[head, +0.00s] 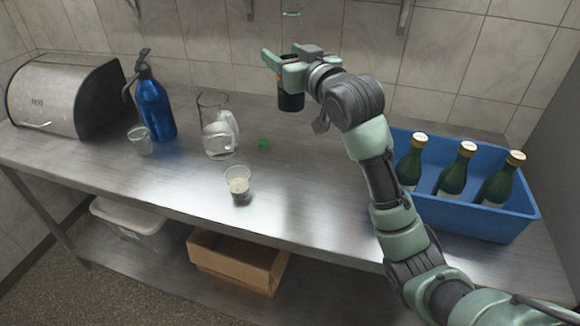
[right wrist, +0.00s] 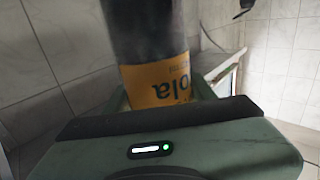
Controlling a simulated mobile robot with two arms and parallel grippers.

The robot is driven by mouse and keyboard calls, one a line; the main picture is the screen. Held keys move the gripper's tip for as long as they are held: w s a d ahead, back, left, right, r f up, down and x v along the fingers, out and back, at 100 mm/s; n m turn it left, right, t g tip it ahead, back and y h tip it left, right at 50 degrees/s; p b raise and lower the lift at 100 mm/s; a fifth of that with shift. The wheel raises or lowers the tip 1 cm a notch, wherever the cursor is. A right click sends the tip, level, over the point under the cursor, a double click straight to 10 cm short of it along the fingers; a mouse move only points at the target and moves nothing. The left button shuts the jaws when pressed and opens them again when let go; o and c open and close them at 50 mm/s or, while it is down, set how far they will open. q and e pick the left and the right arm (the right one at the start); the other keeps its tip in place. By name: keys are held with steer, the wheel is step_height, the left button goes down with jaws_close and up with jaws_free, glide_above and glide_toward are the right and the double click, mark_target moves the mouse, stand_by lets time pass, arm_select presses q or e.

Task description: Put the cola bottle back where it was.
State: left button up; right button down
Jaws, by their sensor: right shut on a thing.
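The cola bottle (head: 291,101) is dark with an orange label. My right gripper (head: 284,72) is shut on it near the back wall, and the bottle's dark lower part shows below the fingers. It appears to hang above the metal table (head: 320,165). In the right wrist view the bottle (right wrist: 145,35) stands between the jaws, with "ola" upside down on its label. The gripper hides part of the bottle. My left gripper is not in view.
A blue crate (head: 465,218) with green bottles stands at the right. The middle is clear.

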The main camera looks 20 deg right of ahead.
step_height(320, 180, down, 19)
steer(key=shift+f, duration=0.2)
stand_by(0.4)
steer(key=shift+f, duration=0.1)
steer(key=c, duration=0.5)
jaws_free()
steer(key=shift+s, duration=0.1)
steer(key=s, duration=0.4)
steer(key=s+d, duration=0.1)
steer(key=s, duration=0.2)
steer(key=s+d+b, duration=0.1)
steer(key=s, duration=0.3)
steer(key=shift+s+d, duration=0.15)
steer(key=shift+s, duration=0.2)
